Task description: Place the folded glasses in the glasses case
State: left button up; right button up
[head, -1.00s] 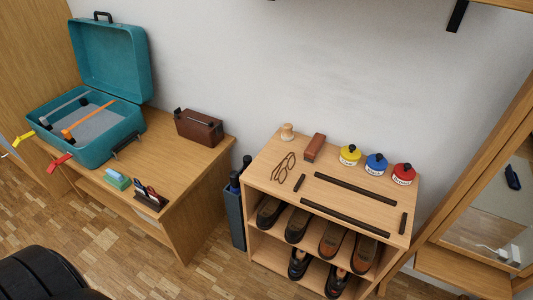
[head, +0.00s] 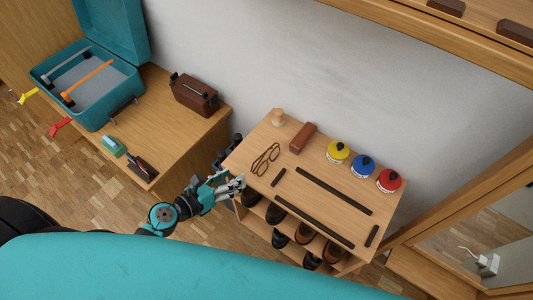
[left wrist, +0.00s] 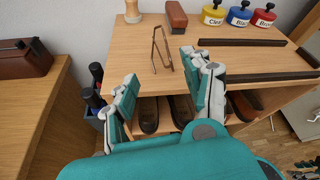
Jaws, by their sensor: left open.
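The folded glasses (head: 266,159), thin and brown, lie on the light wood top of the shoe rack (head: 240,158), near its left edge. They also show in the left wrist view (left wrist: 157,48). A reddish-brown oblong block (head: 302,138) lies to their right; I cannot tell whether it is the glasses case or a brush. It also shows in the left wrist view (left wrist: 176,15). My left gripper (head: 238,184) is open and empty at the rack's left front edge, apart from the glasses. In the left wrist view the glasses are beyond my left fingers (left wrist: 160,88). My right gripper is not seen.
Yellow (head: 338,152), blue (head: 362,166) and red (head: 389,181) pots stand at the rack's back right. Dark strips (head: 333,190) lie on its top. A wooden knob (head: 278,117) stands behind the glasses. A brown box (head: 195,94) and teal case (head: 88,78) occupy the left table.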

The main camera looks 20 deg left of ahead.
pick_arm(q)
send_near(264, 155)
jog(key=x, duration=0.4)
jog(key=shift+s+d+f, duration=0.1)
jog(key=shift+d+f, duration=0.15)
jog(key=shift+f, duration=0.1)
jog(key=x, duration=0.5)
jog(key=shift+w+r+b, duration=0.1)
jog(key=shift+w+b, duration=0.2)
jog(key=shift+w, duration=0.1)
jog(key=shift+a, duration=0.1)
jog(key=c, duration=0.8)
jog(key=shift+o, duration=0.2)
jog(key=shift+r, duration=0.1)
